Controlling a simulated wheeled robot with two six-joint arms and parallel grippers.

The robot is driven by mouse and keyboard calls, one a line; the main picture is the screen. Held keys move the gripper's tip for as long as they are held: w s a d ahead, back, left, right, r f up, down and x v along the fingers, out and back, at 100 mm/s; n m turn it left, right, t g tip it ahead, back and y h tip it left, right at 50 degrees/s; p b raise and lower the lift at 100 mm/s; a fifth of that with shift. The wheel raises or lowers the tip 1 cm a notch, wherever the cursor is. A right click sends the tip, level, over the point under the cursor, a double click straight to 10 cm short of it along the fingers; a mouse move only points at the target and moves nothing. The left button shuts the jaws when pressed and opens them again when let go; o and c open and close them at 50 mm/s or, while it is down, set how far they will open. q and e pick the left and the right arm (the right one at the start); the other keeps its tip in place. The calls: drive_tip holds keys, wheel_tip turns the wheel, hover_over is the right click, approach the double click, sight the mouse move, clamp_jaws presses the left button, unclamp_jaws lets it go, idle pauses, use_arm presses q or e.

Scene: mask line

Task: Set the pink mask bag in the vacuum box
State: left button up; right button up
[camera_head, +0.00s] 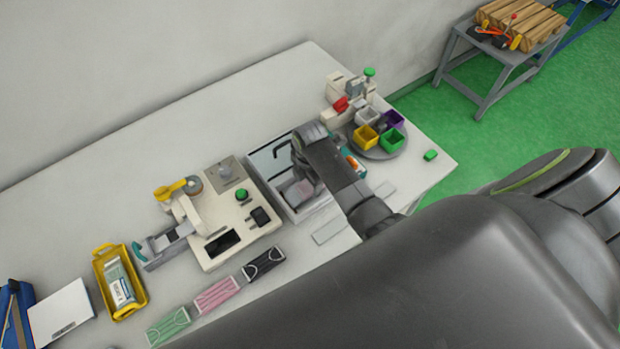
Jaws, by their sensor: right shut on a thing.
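The vacuum box (254,175) is an open white-rimmed box with a glassy inside, in the middle of the table. I cannot tell whether the bag touches the box floor. A pink mask (217,294) lies flat on the table between a green mask (168,327) and a black mask (263,262). My left gripper is out of view.
A cream machine (215,225) stands left of the vacuum box. A yellow tray (101,282) with a packet is at the left. A round grey plate (368,152) with several coloured cups is at the right. The back left of the table is clear.

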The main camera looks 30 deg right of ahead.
drive_tip(key=shift+f+p, duration=0.15)
drive_tip(key=shift+p, duration=0.5)
idle(0.8)
drive_tip(key=o, duration=1.1)
drive_tip(key=shift+c, duration=0.2)
drive_tip(key=shift+w+r, duration=0.1)
drive_tip(key=shift+r, duration=0.9)
drive_tip(key=shift+r, duration=0.1)
drive_tip(key=shift+r, duration=2.9)
drive_tip(key=shift+f, duration=0.1)
